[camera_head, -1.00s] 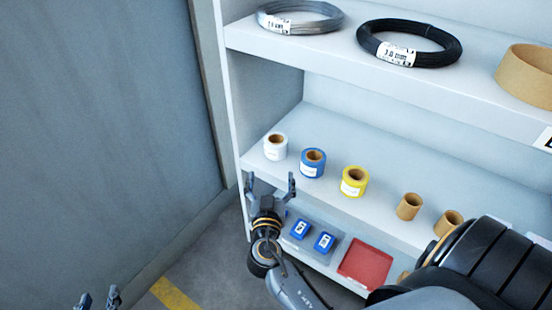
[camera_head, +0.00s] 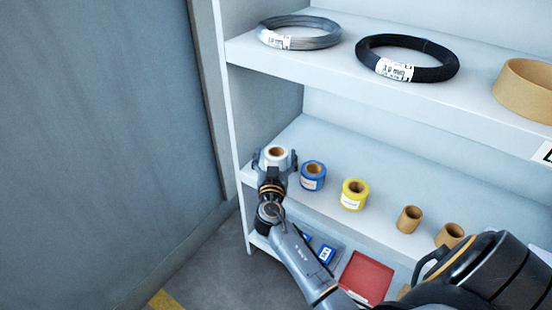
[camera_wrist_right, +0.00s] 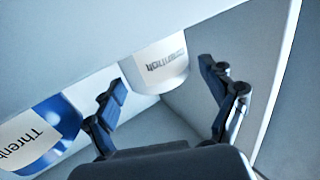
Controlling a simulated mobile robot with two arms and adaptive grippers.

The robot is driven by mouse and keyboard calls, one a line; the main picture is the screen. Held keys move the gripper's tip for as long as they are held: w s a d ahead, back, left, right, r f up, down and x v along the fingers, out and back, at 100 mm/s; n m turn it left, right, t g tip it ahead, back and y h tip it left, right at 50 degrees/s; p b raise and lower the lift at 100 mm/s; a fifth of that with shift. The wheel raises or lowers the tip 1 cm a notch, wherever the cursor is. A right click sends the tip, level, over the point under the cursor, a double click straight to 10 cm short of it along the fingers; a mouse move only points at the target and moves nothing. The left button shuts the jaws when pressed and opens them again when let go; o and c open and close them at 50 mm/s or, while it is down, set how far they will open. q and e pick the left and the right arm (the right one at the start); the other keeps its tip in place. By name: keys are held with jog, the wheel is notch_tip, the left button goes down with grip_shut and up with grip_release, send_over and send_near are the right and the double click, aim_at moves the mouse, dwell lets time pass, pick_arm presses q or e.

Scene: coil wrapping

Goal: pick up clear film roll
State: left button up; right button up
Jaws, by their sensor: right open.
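The clear film roll (camera_head: 275,157), white with a brown core, stands upright at the left end of the middle shelf. My right gripper (camera_head: 276,163) is open at its front, with one finger on each side of it. In the right wrist view the white roll (camera_wrist_right: 160,66) shows between the open fingers of my right gripper (camera_wrist_right: 164,80), and a gap shows beside the right finger. I cannot tell how deep the roll sits between the fingers. My left gripper is not in view.
A blue roll (camera_head: 313,175) stands close to the right of the white one, then a yellow roll (camera_head: 354,194) and brown cores (camera_head: 409,219). The upper shelf (camera_head: 330,90) with wire coils is above. The shelf's left side panel (camera_head: 226,110) is near the gripper.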

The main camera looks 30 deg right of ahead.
jog(key=shift+w+d, duration=0.4)
jog(key=shift+w, duration=0.15)
jog(key=c, duration=1.3)
jog(key=shift+c, duration=0.2)
